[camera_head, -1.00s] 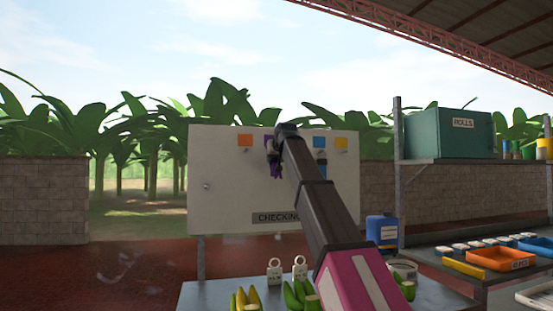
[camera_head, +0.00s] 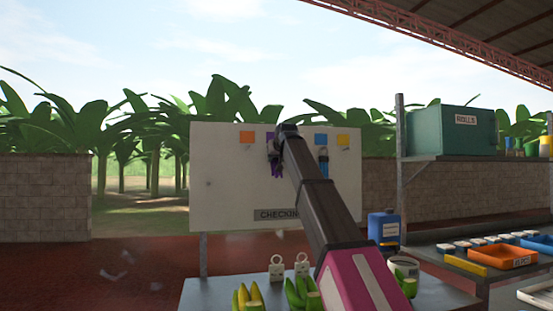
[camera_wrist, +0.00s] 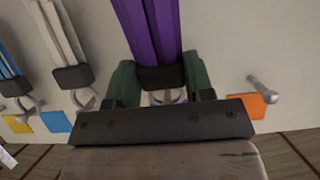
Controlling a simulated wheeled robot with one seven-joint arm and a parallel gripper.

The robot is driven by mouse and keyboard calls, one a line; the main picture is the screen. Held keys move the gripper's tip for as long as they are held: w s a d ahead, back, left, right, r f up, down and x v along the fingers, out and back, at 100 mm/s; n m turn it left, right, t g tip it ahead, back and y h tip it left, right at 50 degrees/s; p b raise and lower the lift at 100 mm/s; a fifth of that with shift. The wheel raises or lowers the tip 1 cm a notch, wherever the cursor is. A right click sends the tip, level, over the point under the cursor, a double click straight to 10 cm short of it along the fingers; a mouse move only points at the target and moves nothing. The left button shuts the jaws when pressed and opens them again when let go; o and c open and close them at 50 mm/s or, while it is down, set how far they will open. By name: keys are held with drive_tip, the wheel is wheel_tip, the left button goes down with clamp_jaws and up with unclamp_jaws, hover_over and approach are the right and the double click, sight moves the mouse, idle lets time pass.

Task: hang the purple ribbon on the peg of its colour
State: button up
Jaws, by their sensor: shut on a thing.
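My gripper (camera_wrist: 160,82) is shut on the dark clasp of the purple ribbon (camera_wrist: 153,30), with a green finger on each side. A pale metal ring or hook shows at the clasp. In the head view the purple ribbon (camera_head: 276,166) hangs in front of the white board, partly behind my arm. A purple square (camera_head: 270,135) shows beside my gripper (camera_head: 286,132). The peg under this square is hidden by my gripper in both views. I cannot tell whether the ring is around that peg.
The white board (camera_head: 225,180) carries an orange square (camera_head: 247,137), a blue square (camera_head: 321,140) and a yellow square (camera_head: 343,140). A bare peg (camera_wrist: 262,88) stands by the orange one. A blue ribbon (camera_head: 323,164) hangs right of my arm. Bananas (camera_head: 247,297) lie on the table below.

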drive_tip(key=o, duration=1)
drive_tip(key=v, duration=1.1)
drive_tip(key=shift+w, duration=0.1)
